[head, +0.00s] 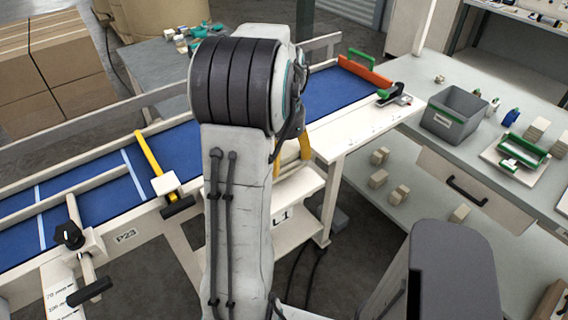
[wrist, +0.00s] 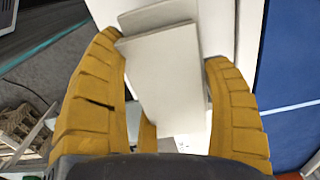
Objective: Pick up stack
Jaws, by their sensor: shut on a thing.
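The stack (wrist: 168,85) shows in the wrist view as pale, flat rectangular pieces lying one over another, slightly offset. My gripper (wrist: 164,52) has its two ribbed yellow fingers on either side of the stack and is shut on it. The lower end of the stack runs down between the fingers, and its underside is hidden. In the head view my arm covers most of the gripper; only a bit of yellow finger (head: 305,147) shows beside the arm, near the cream conveyor frame. The stack cannot be made out there.
A blue conveyor (head: 335,90) with cream rails runs behind my arm. A yellow bar (head: 150,155) crosses it at left. At right, a bench holds a grey bin (head: 453,115) and a green-handled tool (head: 522,150). Small blocks (head: 378,178) lie on the shelf below. Cardboard boxes (head: 60,65) stand far left.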

